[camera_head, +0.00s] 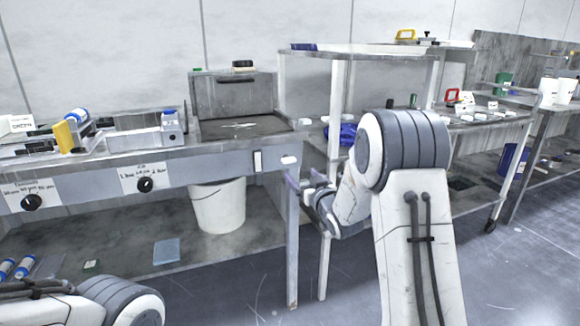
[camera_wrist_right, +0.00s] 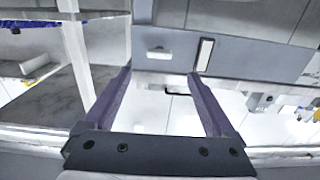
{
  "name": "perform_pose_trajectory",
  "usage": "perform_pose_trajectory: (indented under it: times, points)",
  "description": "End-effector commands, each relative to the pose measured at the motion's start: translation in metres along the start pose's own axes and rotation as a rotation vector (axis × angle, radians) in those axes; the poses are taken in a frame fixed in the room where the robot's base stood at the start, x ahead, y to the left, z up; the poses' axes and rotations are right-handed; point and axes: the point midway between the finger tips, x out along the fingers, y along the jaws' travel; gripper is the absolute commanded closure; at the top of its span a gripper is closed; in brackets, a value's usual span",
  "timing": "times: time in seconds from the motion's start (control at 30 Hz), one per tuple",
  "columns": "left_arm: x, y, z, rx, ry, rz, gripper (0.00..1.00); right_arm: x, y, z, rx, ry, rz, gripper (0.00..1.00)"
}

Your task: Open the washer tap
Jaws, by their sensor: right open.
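A small white handle (camera_head: 290,160), apparently the washer tap, sticks out from the front panel at the right end of the metal bench. It also shows in the right wrist view (camera_wrist_right: 158,53), just beyond the fingertips and roughly centred between them. My right gripper (camera_head: 303,181) is open and empty, just below and slightly right of the handle in the head view. Its two purple fingers (camera_wrist_right: 160,78) are wide apart in the wrist view, with a visible gap to the handle. My left gripper is out of view.
A white rocker switch (camera_head: 257,161) sits left of the handle, with the sink basin (camera_head: 243,127) above. A white bucket (camera_head: 218,205) stands below. Two dark knobs (camera_head: 145,185) are farther left. A shelf post (camera_head: 327,215) stands close to my right gripper.

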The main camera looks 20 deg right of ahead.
Motion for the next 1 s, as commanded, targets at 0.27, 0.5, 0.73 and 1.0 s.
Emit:
perform_pose_trajectory:
  times: [0.27, 0.5, 0.73, 1.0]
  points:
    - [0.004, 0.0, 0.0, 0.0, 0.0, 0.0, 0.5, 0.038, 0.002, 0.0, 0.0, 0.01, -0.001, 0.1]
    - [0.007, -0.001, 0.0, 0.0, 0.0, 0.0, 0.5, 0.08, 0.001, -0.001, 0.0, 0.01, -0.001, 0.1]
    - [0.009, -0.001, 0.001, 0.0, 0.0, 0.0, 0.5, 0.1, 0.001, -0.001, 0.0, 0.008, -0.001, 0.1]
    - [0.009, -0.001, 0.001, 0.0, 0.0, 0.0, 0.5, 0.103, 0.001, -0.002, 0.0, 0.008, -0.001, 0.1]
